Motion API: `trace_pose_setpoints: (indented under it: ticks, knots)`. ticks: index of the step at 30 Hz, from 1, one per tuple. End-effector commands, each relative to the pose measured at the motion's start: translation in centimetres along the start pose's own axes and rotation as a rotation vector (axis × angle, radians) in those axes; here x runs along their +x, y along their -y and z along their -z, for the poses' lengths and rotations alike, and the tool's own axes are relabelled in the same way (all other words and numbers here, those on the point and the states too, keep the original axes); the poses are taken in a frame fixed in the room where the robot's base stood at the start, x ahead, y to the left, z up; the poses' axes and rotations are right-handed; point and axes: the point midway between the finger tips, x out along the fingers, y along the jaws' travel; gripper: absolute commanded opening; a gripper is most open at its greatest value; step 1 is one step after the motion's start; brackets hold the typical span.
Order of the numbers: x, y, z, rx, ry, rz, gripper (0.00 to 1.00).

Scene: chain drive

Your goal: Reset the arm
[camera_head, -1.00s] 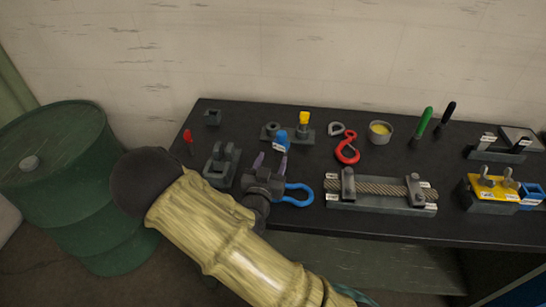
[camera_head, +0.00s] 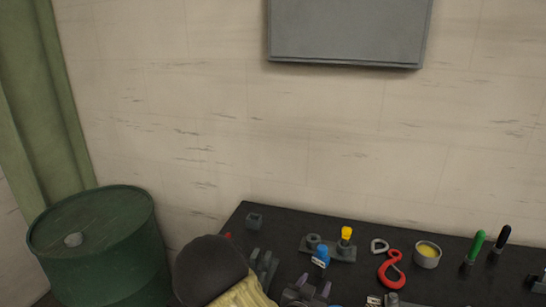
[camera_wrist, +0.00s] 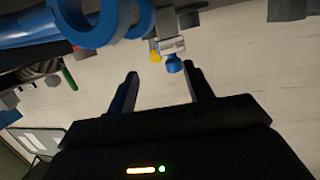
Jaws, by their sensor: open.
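My gripper (camera_head: 312,287) is low in the head view, over the dark table, with only its purple fingertips showing there. In the wrist view my gripper (camera_wrist: 160,88) has its two fingers apart with nothing between them. A piece with a blue knob (camera_head: 321,252) stands just beyond the fingertips in the head view. The blue knob also shows in the wrist view (camera_wrist: 173,65), past the gap between the fingers. A large blue shackle (camera_wrist: 95,25) fills the upper left of the wrist view. My arm covers part of the table's front.
The table (camera_head: 300,222) holds a yellow-topped part (camera_head: 346,234), a red hook (camera_head: 391,270), a cup with yellow contents (camera_head: 427,254), and green (camera_head: 476,245) and black (camera_head: 501,238) handles. A green barrel (camera_head: 100,245) stands left. A grey panel (camera_head: 348,30) hangs on the wall.

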Motion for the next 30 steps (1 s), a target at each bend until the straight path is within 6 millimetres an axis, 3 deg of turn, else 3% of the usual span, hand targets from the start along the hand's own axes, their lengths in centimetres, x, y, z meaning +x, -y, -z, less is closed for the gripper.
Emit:
trace_pose_setpoints:
  ticks: [5, 11, 20, 27, 30]
  knots:
    - [-0.3, -1.8, -1.2, 0.04, 0.302, -0.008, 0.51]
    - [-2.8, -2.5, -1.3, 0.035, 0.579, 0.06, 0.51]
    - [-9.1, -4.8, 2.0, -0.083, 0.897, 0.237, 0.51]
    - [-14.7, -9.3, 5.3, -0.284, 1.05, 0.334, 0.51]
    - [-16.1, -10.7, 6.0, -0.347, 1.084, 0.343, 0.51]
